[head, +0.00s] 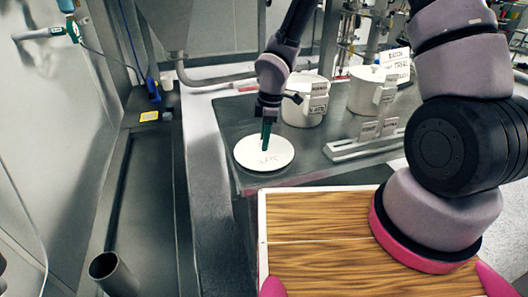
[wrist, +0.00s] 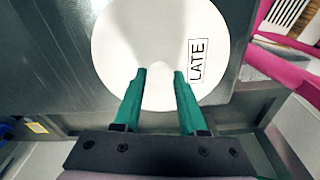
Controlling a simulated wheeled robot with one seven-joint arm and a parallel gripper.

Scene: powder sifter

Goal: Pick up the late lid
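The late lid (head: 279,159) is a round white disc lying flat on the dark metal table, near its front left corner. In the wrist view the late lid (wrist: 118,48) shows a boxed "LATE" label on its right side. My gripper (head: 265,148) points down over the lid. In the wrist view its two green fingers (wrist: 159,76) are apart, with a pale raised spot of the lid between their tips. I cannot tell whether the fingertips touch the lid.
Two white labelled pots, one nearer (head: 300,112) and one farther right (head: 366,98), stand behind the lid. A metal rack (head: 352,149) with small label plates lies to its right. A wood-striped board (head: 320,215) is in front. An open metal tube (head: 104,266) stands at lower left.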

